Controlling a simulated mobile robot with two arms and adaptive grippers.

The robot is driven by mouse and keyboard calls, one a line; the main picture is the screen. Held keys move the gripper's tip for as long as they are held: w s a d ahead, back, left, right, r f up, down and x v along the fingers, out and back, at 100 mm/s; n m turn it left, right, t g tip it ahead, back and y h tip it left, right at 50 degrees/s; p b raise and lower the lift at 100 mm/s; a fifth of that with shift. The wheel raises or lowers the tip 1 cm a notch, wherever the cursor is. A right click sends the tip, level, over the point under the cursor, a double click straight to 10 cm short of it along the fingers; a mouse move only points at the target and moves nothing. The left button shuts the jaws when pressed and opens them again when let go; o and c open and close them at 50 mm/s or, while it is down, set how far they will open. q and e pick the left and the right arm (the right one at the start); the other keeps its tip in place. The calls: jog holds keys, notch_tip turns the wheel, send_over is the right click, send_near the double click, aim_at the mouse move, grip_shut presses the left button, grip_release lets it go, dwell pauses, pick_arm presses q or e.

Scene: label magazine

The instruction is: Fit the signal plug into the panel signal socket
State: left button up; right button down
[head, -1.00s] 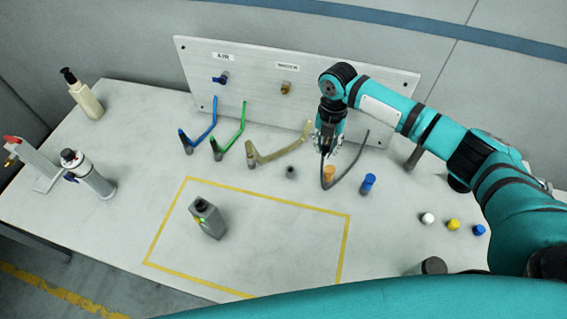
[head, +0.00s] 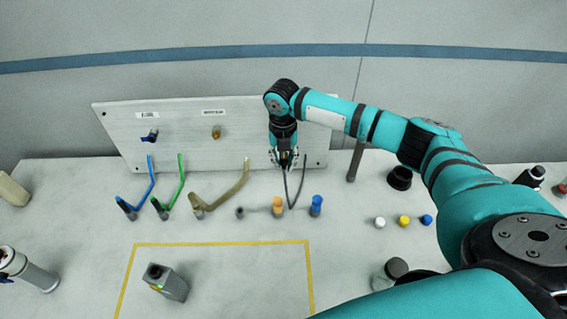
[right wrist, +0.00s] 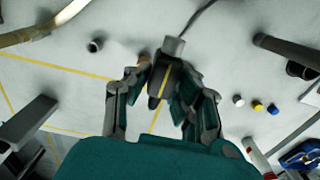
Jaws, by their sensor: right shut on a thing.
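My right gripper (head: 284,163) is in front of the right part of the white panel (head: 180,150), above the table. The panel bears a blue fitting (head: 150,136) and a brass fitting (head: 216,132) under small labels. I cannot make out the signal socket; my right arm covers part of the panel. My left gripper is out of view.
Blue (head: 151,182), green (head: 181,182) and tan (head: 222,190) hoses stand before the panel. Orange (head: 278,206) and blue (head: 316,206) cylinders stand below the gripper. A grey device (head: 167,283) sits inside the yellow outline. Small caps lie at right.

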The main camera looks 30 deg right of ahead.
jog(key=w+b, duration=0.1)
jog(key=w+d, duration=0.1)
jog(key=w, duration=0.1)
jog(key=shift+w+d+f+b, duration=0.1)
jog(key=shift+d+f+b, duration=0.1)
jog(key=shift+b, duration=0.2)
jog(key=shift+w+d+r+b, duration=0.15)
jog(key=shift+w+d+b, duration=0.15)
jog(key=shift+w, duration=0.2)
jog(key=shift+p, duration=0.95)
dwell(0.9)
jog(key=shift+w+d+b, duration=0.1)
jog(key=shift+w+b, duration=0.2)
jog(key=shift+b, duration=0.05)
jog(key=shift+w+d, duration=0.1)
jog(key=shift+w, duration=0.05)
dwell(0.4)
jog(key=shift+r, duration=0.1)
jog(key=shift+s+p, duration=0.2)
jog(key=shift+p, duration=0.2)
